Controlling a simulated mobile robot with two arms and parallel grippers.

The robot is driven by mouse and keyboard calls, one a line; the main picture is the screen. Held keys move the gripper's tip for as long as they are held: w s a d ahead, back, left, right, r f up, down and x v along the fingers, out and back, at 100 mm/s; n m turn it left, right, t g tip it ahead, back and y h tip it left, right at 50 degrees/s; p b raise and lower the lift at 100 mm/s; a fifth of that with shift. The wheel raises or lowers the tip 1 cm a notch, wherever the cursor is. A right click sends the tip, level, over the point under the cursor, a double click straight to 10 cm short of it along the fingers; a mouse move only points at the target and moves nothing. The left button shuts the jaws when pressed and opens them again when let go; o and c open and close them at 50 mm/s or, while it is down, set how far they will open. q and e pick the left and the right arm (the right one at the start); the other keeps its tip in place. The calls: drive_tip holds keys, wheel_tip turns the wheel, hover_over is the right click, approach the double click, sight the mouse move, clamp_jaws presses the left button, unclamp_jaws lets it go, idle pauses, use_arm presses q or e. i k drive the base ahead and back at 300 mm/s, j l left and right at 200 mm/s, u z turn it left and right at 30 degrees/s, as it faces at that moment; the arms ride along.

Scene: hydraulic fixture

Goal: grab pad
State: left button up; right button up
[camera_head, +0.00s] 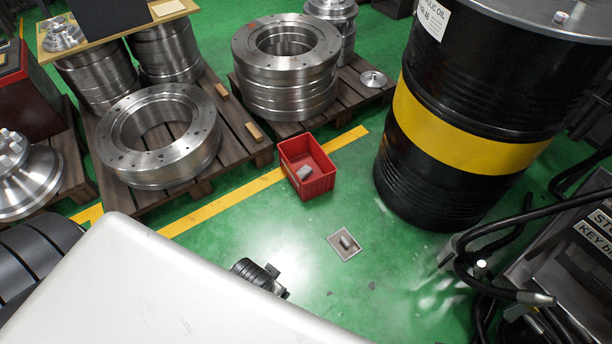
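A small grey block (346,243) lies on a light grey square plate (337,252) on the green floor. Another small grey block (305,172) lies inside an open red crate (322,188) behind it. Either block could be the pad; I cannot tell which. A dark ridged part (258,275) pokes out past the edge of a large white surface in front, left of the square plate and apart from it. I cannot tell whether it belongs to one of my arms. Neither of my grippers can be made out clearly.
The white surface (150,285) covers the lower left. A black oil drum with a yellow band (455,135) stands at the right. Hoses and a labelled panel (575,250) fill the lower right. Pallets with steel rings (285,70) stand behind. Floor around the plate is clear.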

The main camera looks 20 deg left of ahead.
sight(346, 246)
drive_tip(key=i+j+z, duration=0.1)
drive_tip(key=j, duration=0.25)
drive_tip(key=i+j+z, duration=0.25)
drive_tip(key=i+j, duration=0.15)
drive_tip(key=j, duration=0.3)
drive_tip(key=i+j+z, duration=0.15)
drive_tip(key=j, duration=0.25)
drive_tip(key=i+j+z, duration=0.1)
drive_tip(key=j, duration=0.3)
